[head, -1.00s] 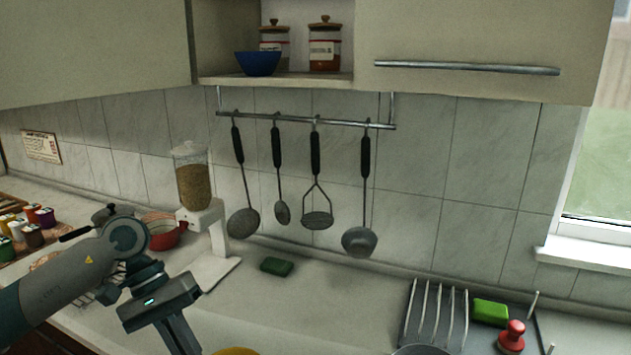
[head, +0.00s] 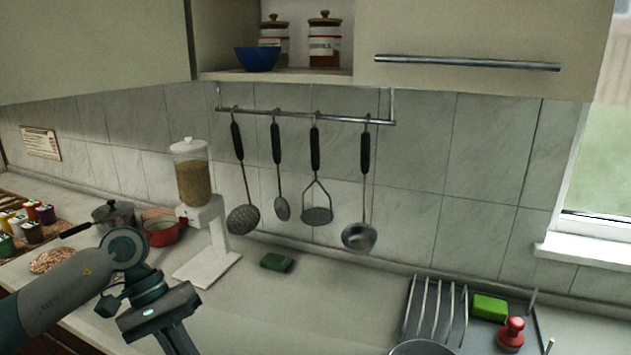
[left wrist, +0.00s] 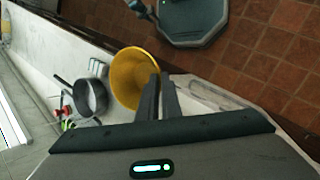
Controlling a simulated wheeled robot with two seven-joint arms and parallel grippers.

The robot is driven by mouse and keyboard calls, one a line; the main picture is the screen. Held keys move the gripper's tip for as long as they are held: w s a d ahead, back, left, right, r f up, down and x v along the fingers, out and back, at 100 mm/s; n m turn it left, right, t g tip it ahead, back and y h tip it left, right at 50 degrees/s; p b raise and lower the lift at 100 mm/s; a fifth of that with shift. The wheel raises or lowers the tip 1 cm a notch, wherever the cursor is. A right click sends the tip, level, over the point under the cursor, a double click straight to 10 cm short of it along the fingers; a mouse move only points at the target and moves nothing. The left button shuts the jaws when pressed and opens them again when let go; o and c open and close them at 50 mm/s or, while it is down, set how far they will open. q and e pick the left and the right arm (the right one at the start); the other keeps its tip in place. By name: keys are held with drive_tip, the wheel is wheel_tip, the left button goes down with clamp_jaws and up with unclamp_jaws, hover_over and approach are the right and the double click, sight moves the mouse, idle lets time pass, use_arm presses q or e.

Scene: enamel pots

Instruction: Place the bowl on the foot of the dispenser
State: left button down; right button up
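The yellow bowl (left wrist: 130,75) shows in the left wrist view with its rim between the two fingers of my left gripper (left wrist: 160,88). The fingers are close together on the rim. The bowl is out of the head view, where my left gripper's body (head: 160,312) shows at lower left and its fingertips are cut off. The dispenser (head: 194,180) is a clear grain-filled container on a white stand; its flat white foot (head: 207,268) rests on the counter, empty, beyond my gripper. My right gripper is in neither view.
A red pot (head: 160,232) and a lidded steel pot (head: 113,216) stand left of the dispenser. A dark green sponge (head: 277,262) lies right of the foot. A dark pan (left wrist: 91,97) and a dish rack (head: 433,308) are farther right. A blue bowl (head: 257,59) sits on the shelf.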

use_arm(q)
drive_tip(key=s+f, duration=0.1)
drive_tip(key=f, duration=0.1)
drive_tip(key=s+f, duration=0.2)
drive_tip(key=shift+s, duration=0.25)
drive_tip(key=shift+f, duration=0.15)
drive_tip(key=s+f, duration=0.3)
drive_tip(key=f, duration=0.9)
drive_tip(key=shift+s+f, duration=0.15)
drive_tip(key=shift+f, duration=0.05)
drive_tip(key=shift+s, duration=0.1)
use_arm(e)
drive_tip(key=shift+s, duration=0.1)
